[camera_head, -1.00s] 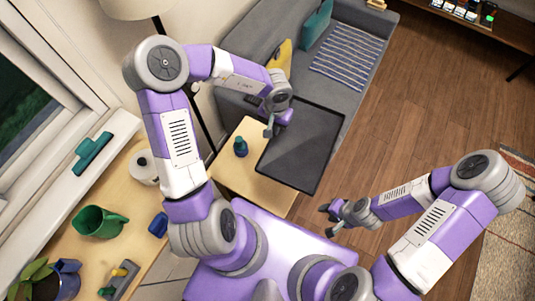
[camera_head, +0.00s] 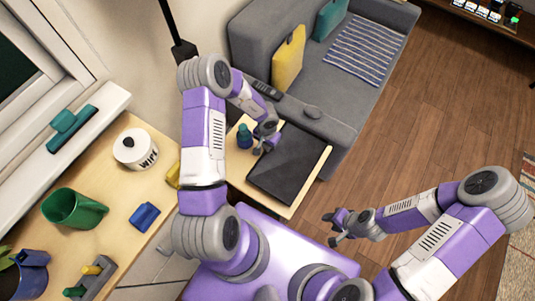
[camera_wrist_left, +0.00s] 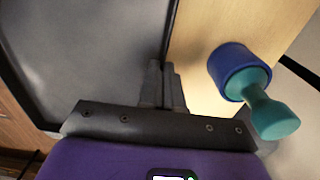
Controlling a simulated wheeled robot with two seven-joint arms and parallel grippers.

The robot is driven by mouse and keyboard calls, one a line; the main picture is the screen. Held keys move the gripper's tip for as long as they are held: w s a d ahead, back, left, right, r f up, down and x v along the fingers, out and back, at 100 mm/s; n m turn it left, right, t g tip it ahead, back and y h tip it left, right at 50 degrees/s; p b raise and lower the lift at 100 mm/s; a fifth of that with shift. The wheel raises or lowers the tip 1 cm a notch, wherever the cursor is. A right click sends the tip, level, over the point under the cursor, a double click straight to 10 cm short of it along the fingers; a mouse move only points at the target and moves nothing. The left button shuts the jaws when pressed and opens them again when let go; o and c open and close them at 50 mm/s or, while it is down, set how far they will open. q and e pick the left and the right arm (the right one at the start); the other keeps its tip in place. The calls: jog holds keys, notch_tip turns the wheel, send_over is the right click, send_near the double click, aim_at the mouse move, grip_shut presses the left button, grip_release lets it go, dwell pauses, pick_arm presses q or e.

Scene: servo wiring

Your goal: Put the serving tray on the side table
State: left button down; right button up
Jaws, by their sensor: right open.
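The dark grey serving tray (camera_head: 294,165) lies flat over the light wooden side table (camera_head: 318,176), appearing to rest on its top. In the left wrist view the tray (camera_wrist_left: 85,50) fills the left side, with its raised rim by my fingers. My left gripper (camera_head: 264,146) is at the tray's left edge. In the wrist view its fingers (camera_wrist_left: 164,72) are close together on the rim; the tips are partly hidden. A blue and teal object (camera_head: 244,137) stands on the table just left of the tray. My right gripper (camera_head: 336,228) is open and empty, right of the table.
A grey sofa (camera_head: 350,92) stands behind the table, with a yellow cushion (camera_head: 289,62) and striped blanket (camera_head: 363,48).

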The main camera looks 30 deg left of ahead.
pick_arm(q)
notch_tip(320, 180, down, 5)
jog(key=shift+r+b, duration=0.1)
jog(key=shift+b, duration=0.95)
jog(key=c, duration=1.8)
grip_release()
jog(key=o, duration=0.5)
jog(key=shift+c, duration=0.2)
